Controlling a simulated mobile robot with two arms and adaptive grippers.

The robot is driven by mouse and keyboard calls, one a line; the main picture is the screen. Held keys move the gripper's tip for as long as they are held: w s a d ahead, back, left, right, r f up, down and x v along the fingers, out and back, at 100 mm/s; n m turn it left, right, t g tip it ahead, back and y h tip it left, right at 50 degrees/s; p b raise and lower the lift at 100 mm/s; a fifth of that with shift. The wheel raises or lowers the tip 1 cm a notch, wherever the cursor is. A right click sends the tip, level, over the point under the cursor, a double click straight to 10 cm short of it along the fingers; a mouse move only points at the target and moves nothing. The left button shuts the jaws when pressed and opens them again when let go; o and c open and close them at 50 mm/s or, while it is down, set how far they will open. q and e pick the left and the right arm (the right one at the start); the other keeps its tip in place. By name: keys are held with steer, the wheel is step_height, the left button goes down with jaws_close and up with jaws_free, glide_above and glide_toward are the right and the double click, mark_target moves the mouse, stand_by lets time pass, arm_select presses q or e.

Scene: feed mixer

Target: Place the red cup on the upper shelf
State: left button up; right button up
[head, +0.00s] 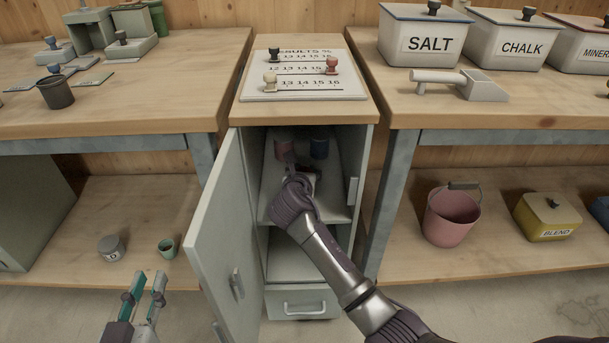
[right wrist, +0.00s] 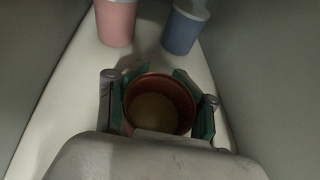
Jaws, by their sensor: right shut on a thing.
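The red cup (right wrist: 160,86) is between the two fingers of my right gripper (right wrist: 158,102), which are shut on it. The cup is upright, and I look down into its open top. In the head view my right gripper (head: 300,176) is inside the open cabinet, over the upper shelf (head: 276,204), and its hand mostly hides the cup. I cannot tell whether the cup touches the shelf. My left gripper (head: 142,299) is open and empty at the lower left, outside the cabinet.
A pink cup (right wrist: 115,23) and a blue cup (right wrist: 186,28) stand at the back of the shelf, beyond the red cup. The cabinet door (head: 229,232) stands open on the left. Cabinet walls close in on both sides. A lower compartment (head: 287,262) looks empty.

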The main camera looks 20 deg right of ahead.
steer(key=shift+f, duration=0.15)
arm_select(q)
steer(key=shift+d+r+t, duration=0.1)
steer(key=shift+r+t, duration=0.3)
steer(key=shift+r, duration=0.1)
arm_select(e)
steer(key=o, duration=0.8)
steer(key=shift+f, duration=0.1)
steer(key=o, duration=0.5)
arm_select(q)
steer(key=shift+f, duration=0.15)
